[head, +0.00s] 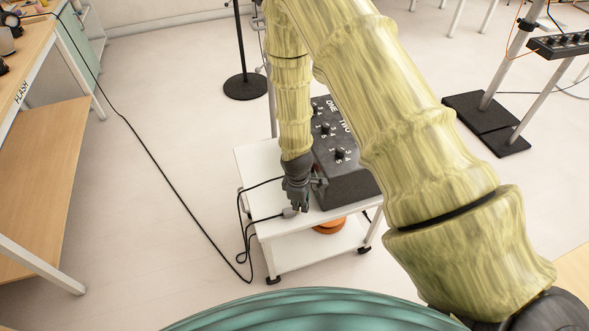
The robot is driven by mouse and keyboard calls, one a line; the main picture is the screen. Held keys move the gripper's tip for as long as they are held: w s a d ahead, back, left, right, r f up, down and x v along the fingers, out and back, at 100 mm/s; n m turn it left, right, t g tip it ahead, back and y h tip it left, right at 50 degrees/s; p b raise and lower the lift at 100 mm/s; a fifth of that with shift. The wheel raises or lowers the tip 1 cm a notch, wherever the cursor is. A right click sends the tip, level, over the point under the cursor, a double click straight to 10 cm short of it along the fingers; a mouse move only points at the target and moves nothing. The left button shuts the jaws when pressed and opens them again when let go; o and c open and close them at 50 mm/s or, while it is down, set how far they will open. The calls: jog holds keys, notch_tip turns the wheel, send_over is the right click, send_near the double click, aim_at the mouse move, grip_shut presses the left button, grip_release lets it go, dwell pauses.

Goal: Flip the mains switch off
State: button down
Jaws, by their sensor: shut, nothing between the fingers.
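A dark grey control box (349,188) with white lettering reading ONE and TWO and several black knobs stands on a white trolley (262,172). My arm comes down from above and hides part of the box. My gripper (299,207) is shut and points down at the left side of the box, over the trolley top. I cannot tell whether it touches the box. A small grey piece (289,212) at the end of a black cable lies by the fingertips. I cannot make out the mains switch; the gripper may hide it.
An orange round object (329,226) sits on the trolley's lower shelf. A black cable (170,167) crosses the floor from a wooden table (45,160) at left. A black round stand base (245,86) and a stand with dark base plates (487,122) stand behind. Pale floor is open at left.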

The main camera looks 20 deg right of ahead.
jog(key=s+f+m+b, duration=0.2)
jog(key=s+f+m, duration=0.3)
jog(key=s, duration=0.9)
jog(key=s+a+f+m+b, duration=0.1)
jog(key=s+f+m+b, duration=0.2)
jog(key=s, duration=1.1)
notch_tip(320, 180, down, 3)
jog(key=m, duration=0.2)
jog(key=shift+s+m+y, duration=0.2)
jog(key=shift+m+y, duration=0.1)
jog(key=shift+f, duration=0.1)
